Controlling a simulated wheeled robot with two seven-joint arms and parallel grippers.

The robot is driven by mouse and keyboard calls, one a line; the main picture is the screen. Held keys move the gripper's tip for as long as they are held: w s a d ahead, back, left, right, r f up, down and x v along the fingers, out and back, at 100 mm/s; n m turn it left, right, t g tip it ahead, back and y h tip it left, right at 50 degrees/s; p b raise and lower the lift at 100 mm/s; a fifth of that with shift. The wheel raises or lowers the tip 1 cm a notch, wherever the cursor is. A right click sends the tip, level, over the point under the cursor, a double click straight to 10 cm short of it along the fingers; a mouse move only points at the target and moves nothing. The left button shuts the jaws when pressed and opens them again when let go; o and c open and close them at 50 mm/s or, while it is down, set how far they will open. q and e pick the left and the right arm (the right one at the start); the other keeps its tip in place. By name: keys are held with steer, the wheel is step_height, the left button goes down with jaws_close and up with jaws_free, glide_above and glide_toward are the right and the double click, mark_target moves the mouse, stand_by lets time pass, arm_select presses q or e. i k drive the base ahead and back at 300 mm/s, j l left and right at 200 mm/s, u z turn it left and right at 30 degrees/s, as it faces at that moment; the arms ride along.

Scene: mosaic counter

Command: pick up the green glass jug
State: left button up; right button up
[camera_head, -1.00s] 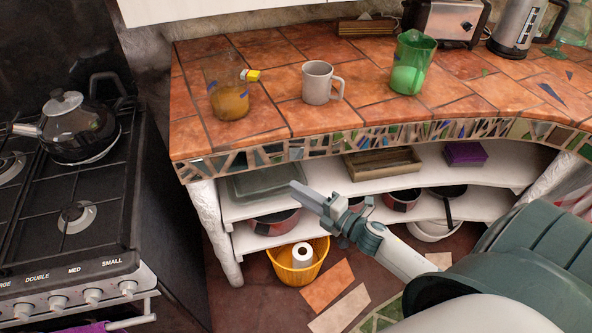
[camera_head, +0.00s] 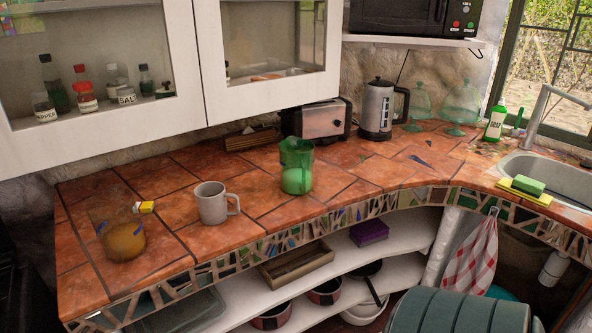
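The green glass jug (camera_head: 297,167) stands upright on the tiled counter (camera_head: 262,188), near the middle of the view. It is see-through, with a paler green lower part. A grey mug (camera_head: 214,204) stands to its left, apart from it. Neither of my grippers shows in the head view now. Nothing touches the jug.
A glass vessel with amber liquid (camera_head: 124,241) stands at the counter's left, with a yellow item (camera_head: 143,207) at its top. A toaster (camera_head: 322,120) and a kettle (camera_head: 379,110) stand behind the jug. Wall cupboards (camera_head: 196,50) hang above. Bare tiles lie right of the jug.

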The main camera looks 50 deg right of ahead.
mark_target(297, 154)
steer(key=z, duration=1.9)
steer(key=i+j, duration=0.15)
steer(key=j, duration=0.15)
steer(key=i+j, duration=0.1)
steer(key=j, duration=0.25)
steer(key=z, duration=0.05)
